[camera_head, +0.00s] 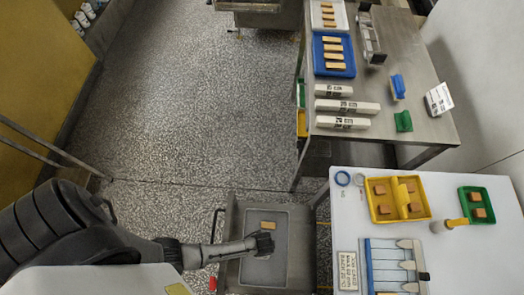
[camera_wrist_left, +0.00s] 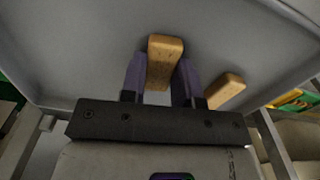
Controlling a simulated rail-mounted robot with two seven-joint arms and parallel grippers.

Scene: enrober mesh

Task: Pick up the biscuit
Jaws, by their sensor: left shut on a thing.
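My left gripper (camera_head: 263,243) reaches in from the left over a grey tray (camera_head: 252,272). In the left wrist view its two dark fingers (camera_wrist_left: 162,84) are shut on a tan, block-shaped biscuit (camera_wrist_left: 165,48), one finger on each side. I cannot tell whether this biscuit touches the tray or is just above it. A second biscuit (camera_wrist_left: 226,90) lies on the tray, to the right of the right finger. In the head view one biscuit (camera_head: 268,225) shows just beyond the gripper; the gripper may hide the other. My right gripper is not in view.
The tray sits on a metal cart (camera_head: 231,217). To the right is a white table with a yellow tray (camera_head: 384,216) and a green tray (camera_head: 488,219) of brown pieces. A steel table behind holds a blue tray (camera_head: 318,66) and white boxes (camera_head: 348,106). The floor at left is clear.

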